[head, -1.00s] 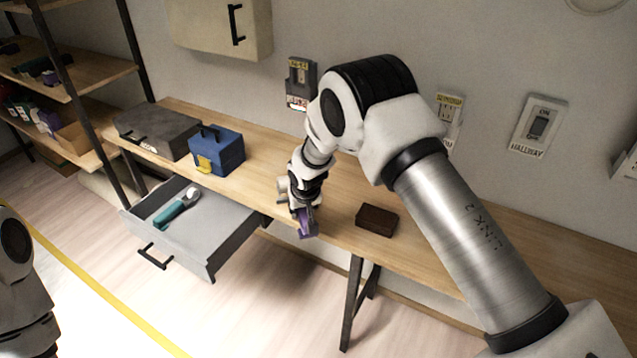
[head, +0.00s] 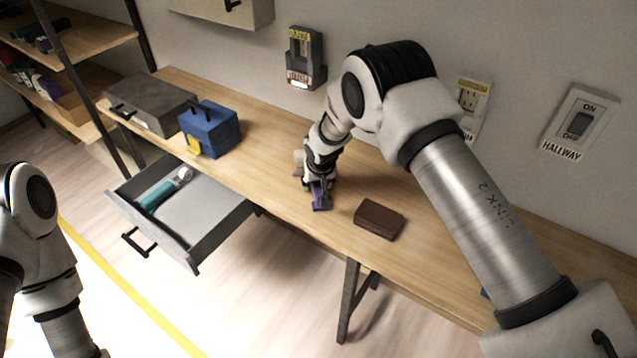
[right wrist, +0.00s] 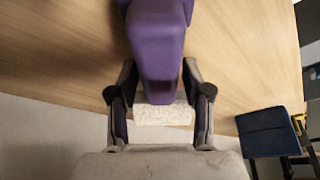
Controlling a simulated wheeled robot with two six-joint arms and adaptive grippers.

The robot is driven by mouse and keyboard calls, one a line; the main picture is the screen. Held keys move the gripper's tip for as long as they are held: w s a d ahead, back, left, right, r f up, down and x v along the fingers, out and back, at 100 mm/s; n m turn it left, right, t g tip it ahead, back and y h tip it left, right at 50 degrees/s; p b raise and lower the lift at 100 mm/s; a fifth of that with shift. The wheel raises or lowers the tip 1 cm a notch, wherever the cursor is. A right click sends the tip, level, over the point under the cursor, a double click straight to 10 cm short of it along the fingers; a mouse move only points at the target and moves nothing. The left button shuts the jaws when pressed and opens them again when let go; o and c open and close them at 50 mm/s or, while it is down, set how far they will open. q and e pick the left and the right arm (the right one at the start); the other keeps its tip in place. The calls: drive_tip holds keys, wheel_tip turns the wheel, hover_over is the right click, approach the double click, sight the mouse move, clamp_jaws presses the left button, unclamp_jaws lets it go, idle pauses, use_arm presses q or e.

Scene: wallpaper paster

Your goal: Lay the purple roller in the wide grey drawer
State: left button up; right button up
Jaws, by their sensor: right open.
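The purple roller (head: 321,196) is at the tabletop, left of the brown box. Its purple body (right wrist: 158,45) and a white fuzzy sleeve (right wrist: 163,113) show in the right wrist view. My right gripper (head: 316,184) points down over the roller. Its fingers (right wrist: 160,105) are open, one on each side of the roller's purple part, with gaps visible. The wide grey drawer (head: 205,213) is pulled out below the table's left part. A teal-handled tool (head: 160,192) lies along its left side; the rest of its floor is bare. My left gripper is out of frame.
A brown box (head: 379,219) sits right of my right gripper. A blue toolbox (head: 209,128) and a grey case (head: 150,105) stand on the table (head: 275,165) above the drawer. Wall switches and a socket are behind my right arm.

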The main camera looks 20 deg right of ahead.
drive_tip(key=shift+s+a+r, duration=0.1)
drive_tip(key=shift+s+r, duration=0.05)
drive_tip(key=shift+r, duration=0.05)
drive_tip(key=shift+r, duration=0.1)
drive_tip(key=shift+r, duration=0.35)
drive_tip(key=v, duration=1.1)
drive_tip(key=shift+b, duration=0.3)
drive_tip(key=shift+o, duration=0.4)
drive_tip(key=shift+s, duration=0.15)
